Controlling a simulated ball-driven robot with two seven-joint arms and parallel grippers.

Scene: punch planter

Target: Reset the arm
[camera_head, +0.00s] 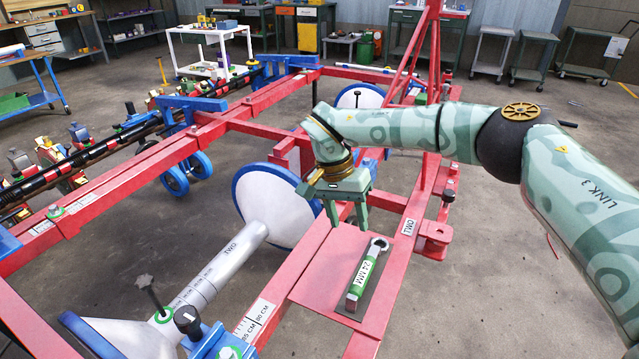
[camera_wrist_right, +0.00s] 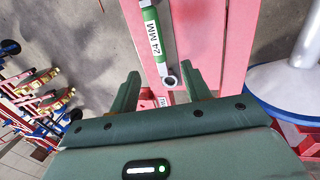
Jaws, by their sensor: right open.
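My right gripper (camera_head: 347,218) comes in from the right in the head view and hangs above the red frame with its fingers pointing down. It is open and empty. In the right wrist view its two green fingers (camera_wrist_right: 162,92) stand apart. A wrench with a green band marked 24 MM (camera_head: 366,271) lies on a flat red plate (camera_head: 318,262) of the frame, just below and in front of the gripper. The wrench (camera_wrist_right: 153,32) also shows beyond the fingertips in the right wrist view, apart from them. My left gripper is not in view.
The red planter frame (camera_head: 258,128) fills the middle, with an upright red post close to my right arm. A blue-rimmed white disc (camera_head: 276,205) on a grey tube stands left of the gripper. Carts and benches line the back. Open floor lies at right.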

